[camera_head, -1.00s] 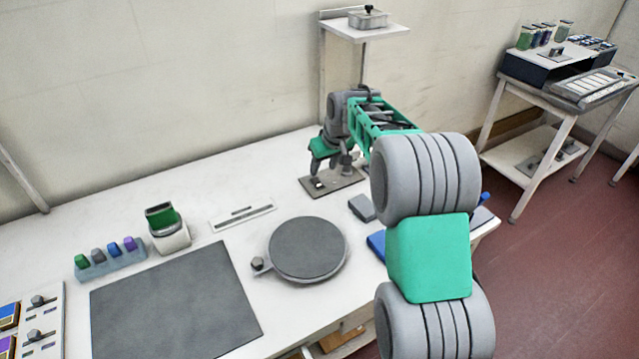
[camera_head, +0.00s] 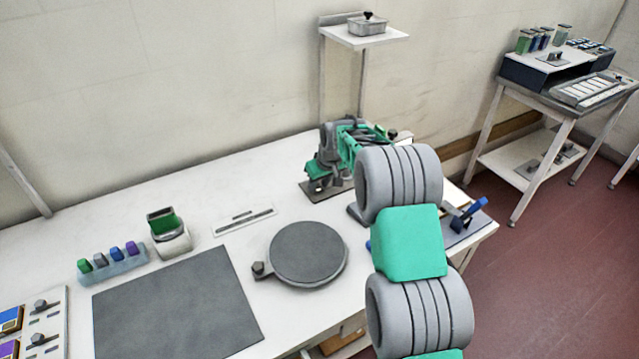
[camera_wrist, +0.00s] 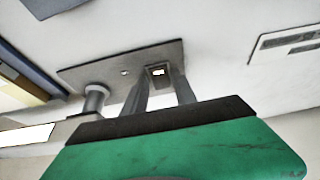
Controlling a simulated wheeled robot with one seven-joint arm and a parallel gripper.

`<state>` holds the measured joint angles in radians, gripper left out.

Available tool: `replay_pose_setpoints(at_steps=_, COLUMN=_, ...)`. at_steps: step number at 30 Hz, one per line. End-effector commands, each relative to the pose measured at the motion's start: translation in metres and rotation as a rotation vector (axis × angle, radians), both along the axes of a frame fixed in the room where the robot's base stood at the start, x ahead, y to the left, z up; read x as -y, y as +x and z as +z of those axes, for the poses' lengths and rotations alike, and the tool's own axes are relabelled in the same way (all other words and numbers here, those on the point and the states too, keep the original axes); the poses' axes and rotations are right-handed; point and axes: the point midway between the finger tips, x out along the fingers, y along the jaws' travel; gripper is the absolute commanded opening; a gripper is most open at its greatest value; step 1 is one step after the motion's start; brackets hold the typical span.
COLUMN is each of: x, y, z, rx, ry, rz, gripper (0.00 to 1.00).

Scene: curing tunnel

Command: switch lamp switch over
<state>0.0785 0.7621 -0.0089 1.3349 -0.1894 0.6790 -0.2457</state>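A flat grey plate (camera_head: 312,187) lies near the back edge of the white bench, partly covered by my gripper. In the wrist view the plate (camera_wrist: 78,78) carries a small dark-framed switch with a white face (camera_wrist: 158,71), and a short round grey post (camera_wrist: 96,98) stands at its left. My gripper (camera_head: 322,182) is low over the plate. In the wrist view its two grey fingers (camera_wrist: 158,84) are apart, with the switch showing between and beyond their tips. I cannot tell whether the fingers touch it. The head view hides the switch behind the gripper.
A round grey disc (camera_head: 308,254) and a white slotted strip (camera_head: 244,220) lie in front of the plate. A blue-handled device (camera_head: 466,213) is at the bench's right end.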

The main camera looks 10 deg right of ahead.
Motion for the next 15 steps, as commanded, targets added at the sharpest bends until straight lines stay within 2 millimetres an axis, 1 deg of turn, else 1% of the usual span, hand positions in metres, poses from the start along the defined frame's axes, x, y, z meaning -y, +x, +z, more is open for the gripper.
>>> replay_pose_setpoints(at_steps=1, x=-0.0001, y=-0.0001, z=0.0001, rx=0.0, ry=0.0, rz=0.0, gripper=0.28)
replay_pose_setpoints(at_steps=2, x=-0.0001, y=-0.0001, z=0.0001, rx=0.0, ry=0.0, rz=0.0, gripper=0.26)
replay_pose_setpoints(at_steps=11, x=-0.0001, y=-0.0001, z=0.0002, rx=0.0, ry=0.0, rz=0.0, gripper=0.01)
replay_pose_setpoints(at_steps=15, x=-0.0001, y=-0.0001, z=0.0003, rx=0.0, ry=0.0, rz=0.0, gripper=0.0)
